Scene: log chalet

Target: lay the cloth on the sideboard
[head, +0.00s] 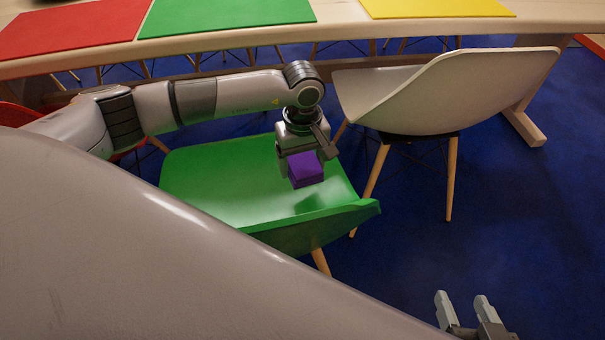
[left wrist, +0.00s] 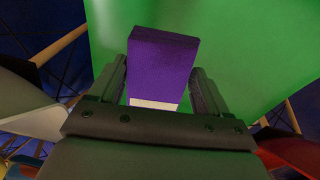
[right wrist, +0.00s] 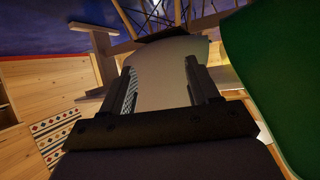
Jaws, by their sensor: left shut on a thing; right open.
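A purple, box-shaped thing (head: 305,168), which looks like the folded cloth, is held in my left gripper (head: 305,155). It hangs over the seat of the green chair (head: 225,185). In the left wrist view the purple thing (left wrist: 162,65) stands between the two fingers, with a pale strip at its lower end. My right gripper (head: 463,297) is open and empty, low over the blue floor at the bottom right. No sideboard can be made out for certain; the right wrist view shows pale wooden furniture (right wrist: 55,85) at the left.
A long wooden table (head: 345,30) runs across the back, with a red mat (head: 70,27), a green mat (head: 225,12) and a yellow mat (head: 435,7). A white chair (head: 440,95) stands right of the green one. Blue floor (head: 500,230) is clear at the right.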

